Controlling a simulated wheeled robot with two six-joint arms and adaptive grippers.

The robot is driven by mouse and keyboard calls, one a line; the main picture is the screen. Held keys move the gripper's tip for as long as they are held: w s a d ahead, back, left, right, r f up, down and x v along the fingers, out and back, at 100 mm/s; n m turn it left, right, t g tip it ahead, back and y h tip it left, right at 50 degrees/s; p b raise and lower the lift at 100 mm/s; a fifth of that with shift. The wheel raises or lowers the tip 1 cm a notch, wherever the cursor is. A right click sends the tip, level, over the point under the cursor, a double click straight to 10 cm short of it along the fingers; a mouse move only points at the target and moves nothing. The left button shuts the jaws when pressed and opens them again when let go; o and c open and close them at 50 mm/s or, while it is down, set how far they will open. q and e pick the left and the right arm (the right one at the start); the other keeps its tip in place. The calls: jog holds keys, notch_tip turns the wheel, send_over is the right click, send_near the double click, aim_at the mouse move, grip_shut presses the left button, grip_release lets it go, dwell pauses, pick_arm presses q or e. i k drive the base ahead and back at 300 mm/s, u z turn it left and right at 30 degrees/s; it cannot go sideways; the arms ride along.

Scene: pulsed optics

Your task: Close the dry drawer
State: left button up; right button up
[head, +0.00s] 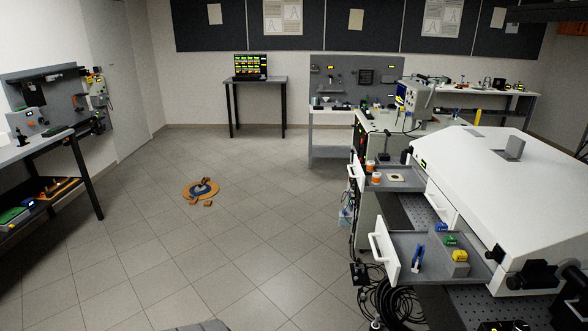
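Two grey drawers with white fronts stand pulled out to the left from the white-topped bench unit on the right. The nearer drawer (408,243) holds a blue tool and small blue, green and yellow pieces; its white handle (379,247) faces left. The farther drawer (410,184) holds small orange-and-white jars and a pale flat piece. I see no readable label, so I cannot tell which one is the dry drawer. Neither of my grippers is in view.
Black cables (388,300) lie on the floor below the nearer drawer. The middle floor is mostly clear.

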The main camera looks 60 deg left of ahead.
aim_at(394, 178)
jog(key=u, duration=2.1)
jog(key=k, duration=0.65)
jog(key=u, duration=0.5)
jog(key=i, duration=1)
jog(key=z, duration=0.65)
jog(key=i, duration=0.9)
jog(key=z, duration=0.75)
